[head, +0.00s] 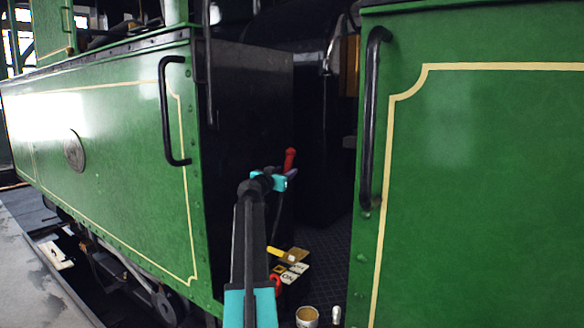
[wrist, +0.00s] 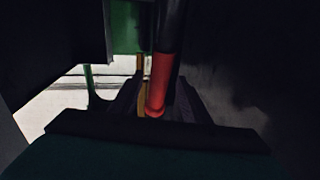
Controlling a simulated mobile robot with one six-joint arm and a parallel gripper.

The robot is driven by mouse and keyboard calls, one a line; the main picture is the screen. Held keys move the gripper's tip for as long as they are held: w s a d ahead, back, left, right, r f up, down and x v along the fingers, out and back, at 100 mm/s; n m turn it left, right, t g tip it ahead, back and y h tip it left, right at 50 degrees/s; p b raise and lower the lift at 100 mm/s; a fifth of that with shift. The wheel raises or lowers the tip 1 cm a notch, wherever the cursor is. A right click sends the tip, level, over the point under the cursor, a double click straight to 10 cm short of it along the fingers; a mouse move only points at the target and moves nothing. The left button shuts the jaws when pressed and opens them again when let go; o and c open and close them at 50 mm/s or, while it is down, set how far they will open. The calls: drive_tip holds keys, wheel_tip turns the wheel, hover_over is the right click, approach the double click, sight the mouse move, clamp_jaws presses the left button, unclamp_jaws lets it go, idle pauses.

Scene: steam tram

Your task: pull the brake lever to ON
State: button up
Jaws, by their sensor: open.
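The brake lever shows its red grip (head: 290,160) in the doorway of the green tram, with a dark shaft running down below it. My gripper (head: 281,178) is at the lever, just below the top of the red grip. In the wrist view the red grip (wrist: 158,84) stands between the two dark fingers of my open gripper (wrist: 158,104). I cannot tell whether either finger touches it. My arm hides part of the lever's lower end.
Green side panels stand left (head: 120,150) and right (head: 480,190) of the narrow doorway, each with a black handrail. A yellow-handled tool (head: 284,253), an open tin (head: 307,317) and a small pale cylinder (head: 336,314) are low in the doorway. The dark floor (head: 328,250) behind looks clear.

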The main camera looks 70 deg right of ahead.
drive_tip(key=d+p, duration=0.2)
drive_tip(key=d, duration=0.4)
drive_tip(key=shift+s, duration=0.25)
drive_tip(key=shift+d, duration=0.1)
clamp_jaws()
